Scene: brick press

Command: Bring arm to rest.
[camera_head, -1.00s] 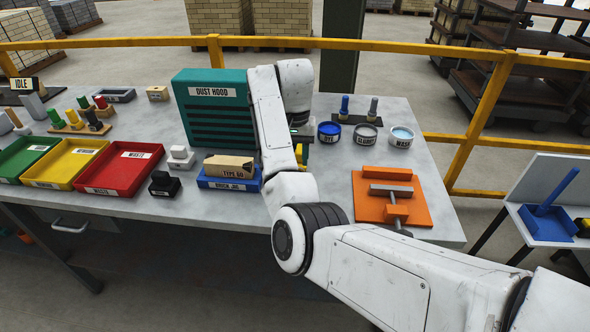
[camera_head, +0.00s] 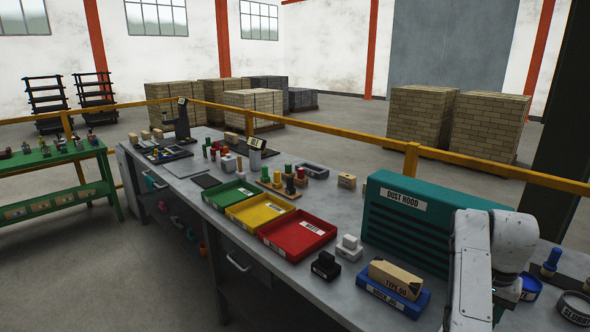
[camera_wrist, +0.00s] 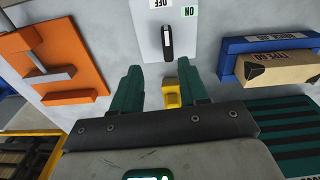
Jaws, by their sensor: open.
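My gripper (camera_wrist: 162,92) shows in the wrist view with its two green fingers spread apart and nothing between them. A yellow piece (camera_wrist: 172,98) shows between the finger bases. Just beyond the fingertips is a light panel with a dark lever (camera_wrist: 167,42) and OFF and ON labels. My white arm (camera_head: 485,255) shows at the lower right of the head view, in front of the dust hood; the gripper is out of that view.
The teal dust hood (camera_head: 420,215) stands beside my arm. The blue brick jig (camera_head: 395,297) holds a tan TYPE 60 brick (camera_head: 395,278). Green (camera_head: 232,194), yellow (camera_head: 260,211) and red (camera_head: 297,236) trays line the bench. An orange clamp plate (camera_wrist: 62,55) shows in the wrist view.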

